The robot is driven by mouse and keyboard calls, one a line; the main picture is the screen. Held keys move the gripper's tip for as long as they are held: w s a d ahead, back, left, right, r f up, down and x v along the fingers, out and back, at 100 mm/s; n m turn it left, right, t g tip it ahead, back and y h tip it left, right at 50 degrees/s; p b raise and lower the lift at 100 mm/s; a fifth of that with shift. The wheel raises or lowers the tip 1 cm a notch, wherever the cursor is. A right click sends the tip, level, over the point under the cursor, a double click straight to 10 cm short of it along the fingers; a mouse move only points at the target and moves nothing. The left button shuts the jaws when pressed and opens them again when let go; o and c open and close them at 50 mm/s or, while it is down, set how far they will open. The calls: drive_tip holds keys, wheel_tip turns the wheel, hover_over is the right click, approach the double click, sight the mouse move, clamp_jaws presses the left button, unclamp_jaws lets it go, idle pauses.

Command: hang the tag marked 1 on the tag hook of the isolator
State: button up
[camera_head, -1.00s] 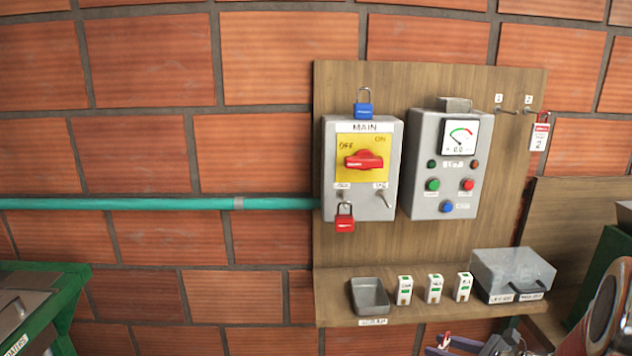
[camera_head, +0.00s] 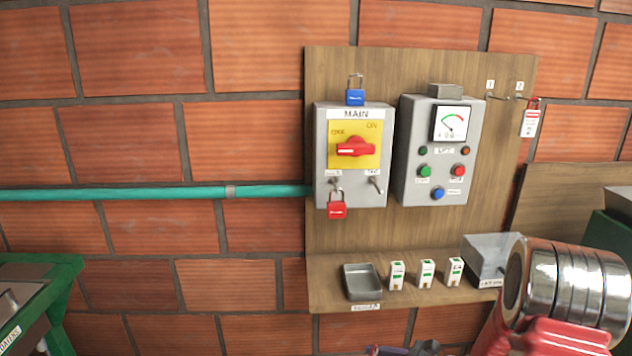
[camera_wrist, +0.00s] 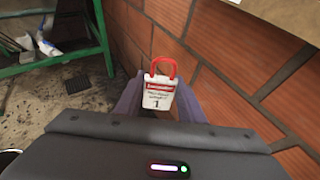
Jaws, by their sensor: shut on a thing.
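The tag marked 1 (camera_wrist: 158,94) is white with a red header and a red loop on top, seen in the wrist view. My gripper (camera_wrist: 160,104) is shut on it, with a purple finger on each side and the loop standing up clear. In the head view only a sliver of the gripper shows at the bottom edge, and the tag cannot be made out. The isolator (camera_head: 322,170) is a grey box marked MAIN with a red handle. Its tag hook (camera_head: 376,184) sticks out at its lower right and looks bare. A red padlock (camera_head: 337,210) hangs at its lower left.
A blue padlock (camera_head: 355,97) stands on top of the isolator. A control box (camera_head: 408,160) is to its right. A tag marked 2 (camera_head: 530,122) hangs at the board's upper right. Below, a shelf (camera_head: 330,290) holds a tray (camera_head: 369,284), small white blocks and a clear box (camera_head: 482,262).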

drive_tip(key=m+t+h, duration=0.4)
drive_tip(key=m, duration=0.1)
drive_tip(key=shift+h, duration=0.3)
idle(0.4)
idle(0.4)
